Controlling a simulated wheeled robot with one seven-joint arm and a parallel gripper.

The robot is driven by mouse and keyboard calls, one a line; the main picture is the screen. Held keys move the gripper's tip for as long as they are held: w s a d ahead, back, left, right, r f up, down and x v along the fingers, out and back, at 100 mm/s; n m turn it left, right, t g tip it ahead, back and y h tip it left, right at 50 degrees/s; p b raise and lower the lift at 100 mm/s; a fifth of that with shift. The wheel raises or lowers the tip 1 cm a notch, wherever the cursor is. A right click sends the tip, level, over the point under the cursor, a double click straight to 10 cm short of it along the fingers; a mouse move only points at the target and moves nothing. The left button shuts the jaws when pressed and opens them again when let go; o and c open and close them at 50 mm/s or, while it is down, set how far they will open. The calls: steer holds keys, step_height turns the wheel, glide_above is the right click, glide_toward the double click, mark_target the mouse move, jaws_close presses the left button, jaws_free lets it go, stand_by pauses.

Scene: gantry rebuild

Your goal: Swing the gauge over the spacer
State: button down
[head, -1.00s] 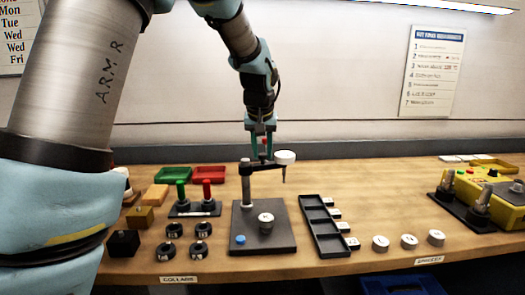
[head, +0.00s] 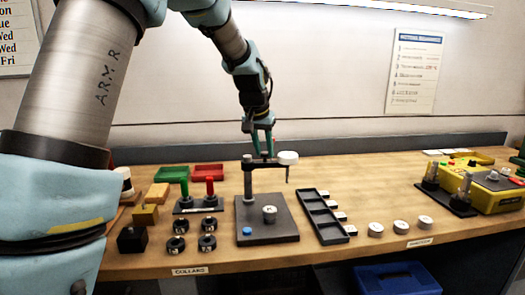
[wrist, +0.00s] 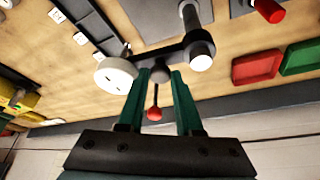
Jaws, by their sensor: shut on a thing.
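The gauge is a white round dial (head: 288,157) on a dark horizontal arm that joins an upright post (head: 248,184). The post stands on a dark base plate (head: 284,233). A thin stylus hangs below the dial. The spacer (head: 269,214), a small silver disc, sits on the plate; the gauge's outer end lies to the right of it. My gripper (head: 263,155) is shut on the gauge arm. In the wrist view its green fingertips (wrist: 161,76) flank a grey knob between dial (wrist: 115,75) and post (wrist: 200,50). A red ball (wrist: 154,113) shows between the fingers.
A blue button (head: 247,231) is on the plate. Black collars (head: 207,243) and two pegs, green and red (head: 210,188), stand left. A dark slotted tray (head: 322,218) and loose silver discs (head: 375,230) lie right. A yellow box (head: 490,190) stands far right.

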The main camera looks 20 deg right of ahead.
steer(key=m, duration=0.1)
steer(key=s+a+m+g+b, duration=0.1)
steer(key=m, duration=0.1)
steer(key=shift+s+m+h, duration=0.1)
steer(key=shift+m+h, duration=0.2)
steer(key=shift+h, duration=0.1)
steer(key=shift+s+a+m+g, duration=0.25)
steer(key=shift+a+m+g, duration=0.3)
steer(key=shift+m, duration=0.85)
steer(key=shift+s+a+m+g, duration=0.2)
steer(key=shift+a+m+g, duration=0.4)
steer(key=shift+m, duration=0.8)
steer(key=shift+s+a+m+g, duration=0.25)
steer(key=shift+a+m+g, duration=0.3)
steer(key=shift+m, duration=0.85)
steer(key=c, duration=0.6)
jaws_free()
